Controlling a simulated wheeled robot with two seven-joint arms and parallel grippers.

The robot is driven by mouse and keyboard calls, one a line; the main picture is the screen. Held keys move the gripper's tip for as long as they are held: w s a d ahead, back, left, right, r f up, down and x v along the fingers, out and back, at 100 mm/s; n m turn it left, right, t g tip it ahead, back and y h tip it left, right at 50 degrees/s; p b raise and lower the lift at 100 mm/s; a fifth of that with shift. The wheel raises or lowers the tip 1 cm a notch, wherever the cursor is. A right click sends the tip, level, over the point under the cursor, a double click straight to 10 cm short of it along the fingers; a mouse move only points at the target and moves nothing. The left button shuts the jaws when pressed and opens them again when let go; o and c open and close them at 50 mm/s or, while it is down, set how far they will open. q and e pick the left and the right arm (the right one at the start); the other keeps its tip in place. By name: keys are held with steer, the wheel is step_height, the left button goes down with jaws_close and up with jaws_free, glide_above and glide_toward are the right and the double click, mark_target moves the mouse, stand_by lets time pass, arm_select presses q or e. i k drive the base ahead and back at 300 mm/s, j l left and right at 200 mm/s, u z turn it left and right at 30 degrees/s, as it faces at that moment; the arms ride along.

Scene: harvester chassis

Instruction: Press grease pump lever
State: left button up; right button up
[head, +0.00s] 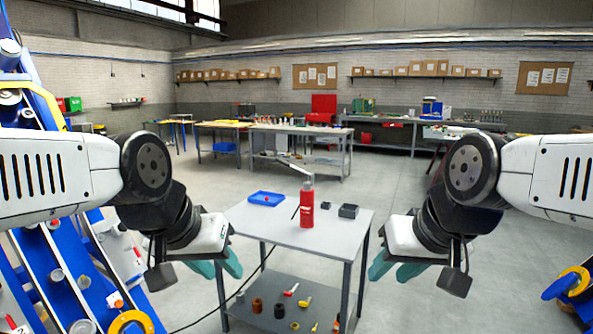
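The grease pump (307,206) is a red upright cylinder standing on a small grey table (345,225). A thin light-grey lever (293,168) slants from its top up and to the left. A thin dark piece sticks out at its left side. My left gripper (219,266) hangs off the table's left edge with its teal fingers apart, empty. My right gripper (394,270) hangs off the table's right edge, also with teal fingers apart and empty. Both are clear of the pump and lever.
A blue tray (253,201) lies left of the pump and a dark box (348,211) right of it. The table's lower shelf (270,320) holds several small parts and tools. Blue machine framing (60,270) stands at the left. Workbenches (300,132) stand farther back across open floor.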

mark_target(278, 159)
steer(key=i+j+z, duration=0.2)
steer(key=i+j, duration=0.25)
steer(key=i, duration=0.4)
steer(key=i+j+z, duration=0.2)
steer(key=i+j, duration=0.35)
steer(key=i, duration=0.25)
steer(key=i+j+z, duration=0.2)
steer(key=i+j, duration=0.5)
